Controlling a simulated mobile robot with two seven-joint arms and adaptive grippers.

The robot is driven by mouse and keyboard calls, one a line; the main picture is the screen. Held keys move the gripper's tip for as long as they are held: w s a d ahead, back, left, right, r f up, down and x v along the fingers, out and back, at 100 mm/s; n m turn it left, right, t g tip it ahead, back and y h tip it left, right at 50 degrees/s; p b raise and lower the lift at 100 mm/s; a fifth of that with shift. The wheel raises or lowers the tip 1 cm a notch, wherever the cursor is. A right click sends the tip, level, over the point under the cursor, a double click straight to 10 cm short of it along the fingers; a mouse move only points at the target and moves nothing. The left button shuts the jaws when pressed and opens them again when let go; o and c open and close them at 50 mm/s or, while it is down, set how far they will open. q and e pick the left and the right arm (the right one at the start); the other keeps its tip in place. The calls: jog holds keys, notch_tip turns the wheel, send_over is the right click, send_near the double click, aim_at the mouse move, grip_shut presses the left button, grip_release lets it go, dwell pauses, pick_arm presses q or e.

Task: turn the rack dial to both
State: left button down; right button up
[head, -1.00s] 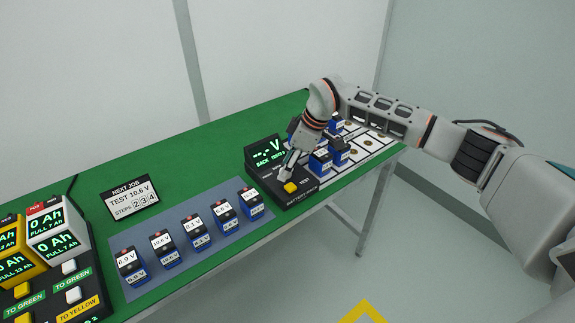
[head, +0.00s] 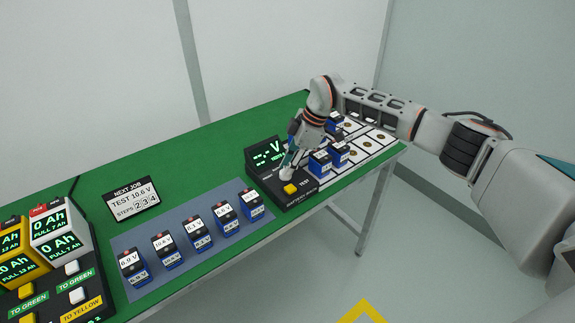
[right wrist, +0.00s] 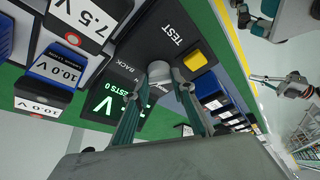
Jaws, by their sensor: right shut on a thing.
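The rack dial is a pale grey round knob (right wrist: 158,72) on the black test panel (right wrist: 140,45). In the right wrist view, the word BACK is printed beside it. My right gripper (head: 287,172) is shut on the dial, with its teal fingers (right wrist: 155,90) on either side. Dial marks other than BACK are hidden, so its exact setting cannot be read. The display (head: 265,153) behind the panel shows green dashes and V, partly covered by my gripper. A gripper (right wrist: 280,82), apparently my left one, shows small at the right of the wrist view; its jaws are unclear.
A yellow button (head: 290,188) marked TEST is close beside the dial. Blue batteries (head: 320,163) stand on the white rack to the right. Several batteries stand on a grey mat (head: 135,240) at the left. A NEXT JOB sign (head: 130,200) reads TEST 10.6 V.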

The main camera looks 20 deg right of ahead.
jog(key=shift+w+n+g, duration=0.1)
jog(key=shift+n+g, duration=0.3)
jog(key=shift+n, duration=0.5)
jog(key=shift+n+g, duration=0.3)
jog(key=shift+n, duration=0.5)
jog(key=shift+w+n+g+b, duration=0.1)
jog(key=shift+n+g+b, duration=0.4)
jog(key=shift+n+b, duration=0.8)
jog(key=o, duration=1.1)
jog(key=v, duration=1.2)
jog(key=shift+a+r, duration=0.1)
jog(key=shift+a, duration=0.05)
